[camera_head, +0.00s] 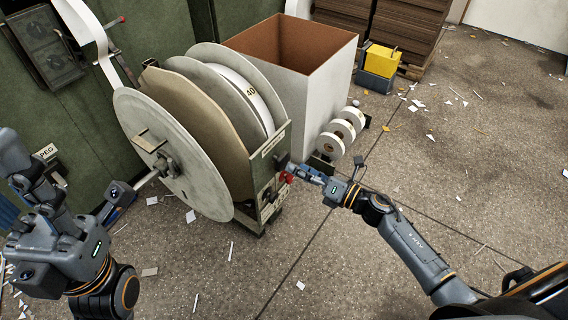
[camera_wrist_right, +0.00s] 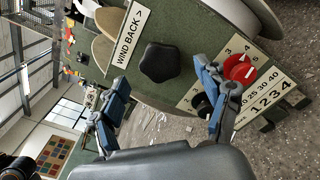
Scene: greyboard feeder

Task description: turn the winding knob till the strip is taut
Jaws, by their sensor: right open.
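The winding knob (camera_wrist_right: 160,62) is a black lobed knob on the green panel beside a "WIND BACK >" label in the right wrist view. My right gripper (camera_wrist_right: 160,92) is open, its two blue-grey fingers spread on either side below the knob, apart from it. In the head view the right gripper (camera_head: 300,171) is at the feeder's right end panel. The white strip (camera_head: 92,36) comes down from the top left behind the big reel (camera_head: 180,125); its full run and tension cannot be told. My left gripper (camera_head: 45,190) is at the left edge; its fingers are unclear.
A red knob (camera_wrist_right: 238,70) and a numbered scale plate (camera_wrist_right: 268,102) sit right of the winding knob, close to my right finger. White rolls (camera_head: 343,131) and a large open box (camera_head: 300,85) stand behind. Open floor with paper scraps lies right.

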